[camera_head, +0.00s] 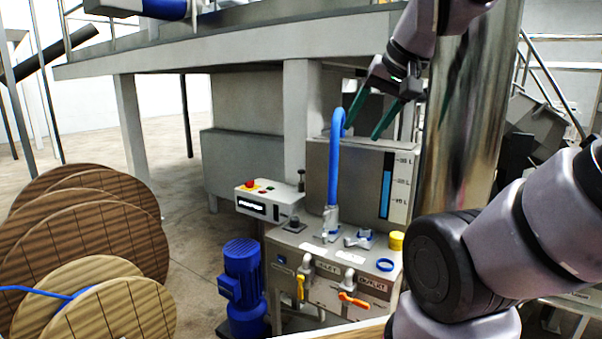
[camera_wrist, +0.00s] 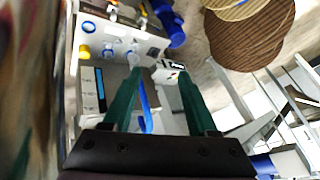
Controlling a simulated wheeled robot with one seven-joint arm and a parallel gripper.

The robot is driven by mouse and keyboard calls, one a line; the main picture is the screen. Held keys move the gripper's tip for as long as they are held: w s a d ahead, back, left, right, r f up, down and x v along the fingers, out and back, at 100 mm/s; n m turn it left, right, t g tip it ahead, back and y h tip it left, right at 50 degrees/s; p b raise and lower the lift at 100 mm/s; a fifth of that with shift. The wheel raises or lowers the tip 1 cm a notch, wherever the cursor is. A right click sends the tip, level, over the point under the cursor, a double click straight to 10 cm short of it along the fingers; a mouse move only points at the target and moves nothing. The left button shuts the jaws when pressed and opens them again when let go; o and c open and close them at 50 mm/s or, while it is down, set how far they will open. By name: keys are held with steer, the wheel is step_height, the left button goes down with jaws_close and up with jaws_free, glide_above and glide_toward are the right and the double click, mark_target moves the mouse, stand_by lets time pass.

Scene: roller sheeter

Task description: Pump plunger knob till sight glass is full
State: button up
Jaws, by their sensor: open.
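My gripper (camera_head: 363,131) is open and empty, with two green fingers, above and behind the blue hose on the grey tank unit. It also shows in the wrist view (camera_wrist: 158,75). The sight glass (camera_head: 386,190) is a tall strip beside a marked scale on the tank's upright panel. Its blue column ends between the middle and top marks. It also shows in the wrist view (camera_wrist: 100,90). A dark knob (camera_head: 295,224) sits low on the tank's top left. Another dark knob (camera_head: 301,179) stands near the control box. I cannot tell which is the plunger knob.
A blue hose (camera_head: 336,165) rises from the tank top. A white control box (camera_head: 268,200) with a red button is at its left. A blue motor (camera_head: 243,285) and wooden reels (camera_head: 90,230) stand left. A shiny column (camera_head: 465,120) is close on the right.

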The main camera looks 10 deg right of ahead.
steer(key=shift+c, duration=0.3)
jaws_close()
stand_by(1.4)
